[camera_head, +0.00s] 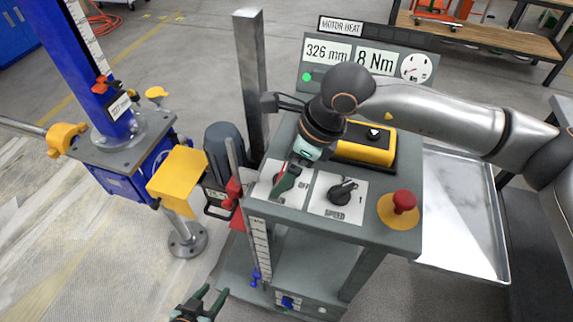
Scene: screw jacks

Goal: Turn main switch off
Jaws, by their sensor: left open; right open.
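The grey control console (385,240) has a white plate marked OFF (303,182) on its left side, which appears to be the main switch. My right gripper (280,190) reaches down over this plate from the right and hides most of the switch, so its knob position cannot be read. I cannot tell whether the fingers touch it. The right gripper is open. A green lamp (307,77) glows on the display panel, which reads 326 mm and 8 Nm. My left gripper (208,299) is open and empty at the bottom edge, in front of the console.
A black SPEED knob (342,190) and a red mushroom button (404,202) sit right of the plate. A yellow-black box (366,146) stands behind them. A blue screw jack (130,165) with a yellow guard (177,175) stands left. A metal tray (455,210) is at right.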

